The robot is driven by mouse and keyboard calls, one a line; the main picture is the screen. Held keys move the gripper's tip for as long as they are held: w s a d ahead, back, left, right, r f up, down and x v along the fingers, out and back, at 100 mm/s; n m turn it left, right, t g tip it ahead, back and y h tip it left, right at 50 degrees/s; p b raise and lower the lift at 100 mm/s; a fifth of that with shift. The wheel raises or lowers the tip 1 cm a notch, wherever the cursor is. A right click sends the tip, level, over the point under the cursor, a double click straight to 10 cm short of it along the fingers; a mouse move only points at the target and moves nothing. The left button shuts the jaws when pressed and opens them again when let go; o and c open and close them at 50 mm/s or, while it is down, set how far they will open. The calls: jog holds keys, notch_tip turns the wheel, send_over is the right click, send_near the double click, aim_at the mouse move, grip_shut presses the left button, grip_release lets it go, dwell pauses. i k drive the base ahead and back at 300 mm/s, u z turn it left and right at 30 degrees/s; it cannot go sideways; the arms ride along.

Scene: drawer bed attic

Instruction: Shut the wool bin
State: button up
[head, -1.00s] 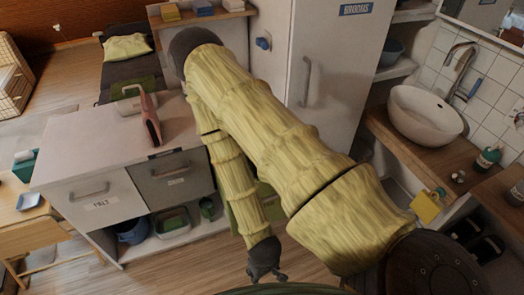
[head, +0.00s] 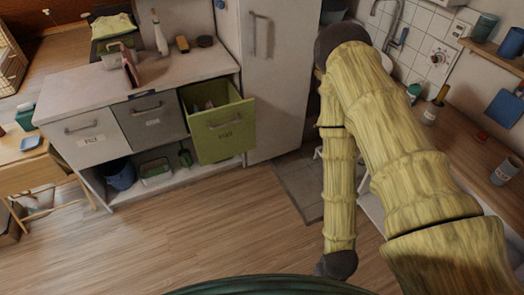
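The counter unit (head: 110,85) has three drawer fronts side by side. The green bin (head: 224,133) on the right is pulled out, with a few small pinkish and pale things inside; its label is too small to read surely. The white drawer (head: 86,138) on the left and the grey drawer (head: 152,118) in the middle are closed, both with bar handles. My gripper (head: 337,265) hangs low at the bottom, right of the green bin and well apart from it. Its fingers are not clear, and nothing is seen held.
A tall white fridge (head: 285,75) stands right of the green bin. Open floor (head: 220,225) lies in front of the drawers. A wooden counter (head: 462,150) is at the right, beyond my arm. A wooden table (head: 45,168) stands at the left.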

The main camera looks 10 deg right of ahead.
aim_at(228, 129)
jog(key=u, duration=0.75)
jog(key=i, duration=1.3)
jog(key=z, duration=0.6)
jog(key=i, duration=0.65)
jog(key=z, duration=0.9)
jog(key=k, duration=1.2)
jog(key=u, duration=0.1)
